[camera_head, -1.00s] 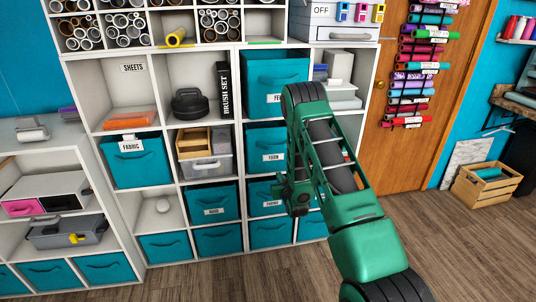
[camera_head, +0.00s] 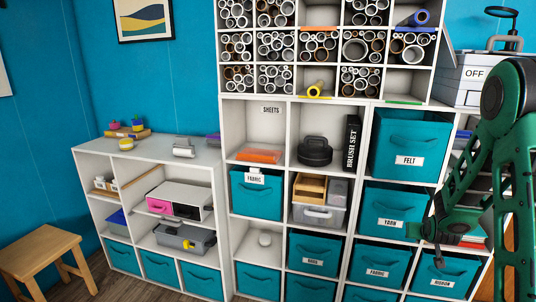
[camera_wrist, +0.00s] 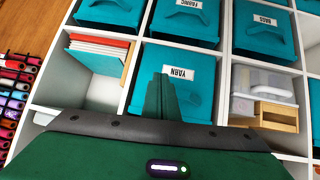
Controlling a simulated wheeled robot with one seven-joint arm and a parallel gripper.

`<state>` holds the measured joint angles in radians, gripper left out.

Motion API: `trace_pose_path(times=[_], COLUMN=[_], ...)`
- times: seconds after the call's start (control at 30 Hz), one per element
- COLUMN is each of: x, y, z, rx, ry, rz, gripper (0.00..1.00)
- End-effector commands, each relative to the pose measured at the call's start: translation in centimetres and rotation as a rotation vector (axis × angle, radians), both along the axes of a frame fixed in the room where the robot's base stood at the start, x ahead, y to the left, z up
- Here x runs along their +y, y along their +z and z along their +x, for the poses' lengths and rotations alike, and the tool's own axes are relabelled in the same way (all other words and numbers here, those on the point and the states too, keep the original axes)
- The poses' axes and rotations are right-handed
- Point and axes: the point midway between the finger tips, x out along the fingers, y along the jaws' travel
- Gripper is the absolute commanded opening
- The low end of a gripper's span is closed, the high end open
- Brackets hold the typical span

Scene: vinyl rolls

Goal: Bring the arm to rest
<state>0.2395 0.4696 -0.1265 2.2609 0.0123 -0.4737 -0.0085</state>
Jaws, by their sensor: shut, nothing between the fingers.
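My green arm (camera_head: 515,150) is folded at the right edge of the head view, partly cut off. My gripper (camera_head: 438,250) hangs at its end, small and dark, in front of the teal bins of the shelf unit. In the wrist view my gripper (camera_wrist: 163,80) shows its fingers together with nothing between them. They point at the teal YARN bin (camera_wrist: 172,72), which appears upside down there. I cannot tell the exact gap between the fingers and the bin.
The white shelf unit (camera_head: 226,150) holds teal bins, a BRUSH SET box (camera_head: 352,143) and rolls of vinyl above. A low white cabinet (camera_head: 150,153) stands left, with a wooden stool (camera_head: 42,252) before it. Colourful rolls (camera_wrist: 12,105) show at the wrist view's left edge.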

Motion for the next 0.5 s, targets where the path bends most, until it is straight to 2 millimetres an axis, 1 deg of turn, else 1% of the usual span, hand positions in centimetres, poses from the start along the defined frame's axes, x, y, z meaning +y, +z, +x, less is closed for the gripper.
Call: trace_pose_path(times=[0.03, 0.1, 0.17, 0.2, 0.27, 0.3, 0.37, 0.4, 0.47, 0.5], x=[0.0, 0.1, 0.3, 0.4, 0.7, 0.9, 1.3, 1.6, 2.2, 2.6], y=[1.4, 2.7, 3.8, 4.5, 5.5, 6.1, 7.0, 7.6, 8.4, 8.9], z=[-1.3, -3.5, -5.4, -6.8, -9.0, -10.5, -12.7, -14.4, -16.8, -18.5], rx=[0.027, 0.080, 0.123, 0.152, 0.196, 0.225, 0.267, 0.296, 0.338, 0.366], ry=[-0.012, -0.029, -0.044, -0.055, -0.072, -0.081, -0.096, -0.107, -0.122, -0.132], rz=[0.008, 0.026, 0.042, 0.053, 0.072, 0.086, 0.106, 0.121, 0.144, 0.162], gripper=[0.00, 0.00, 0.00, 0.00, 0.00, 0.00, 0.00, 0.00, 0.00, 0.00])
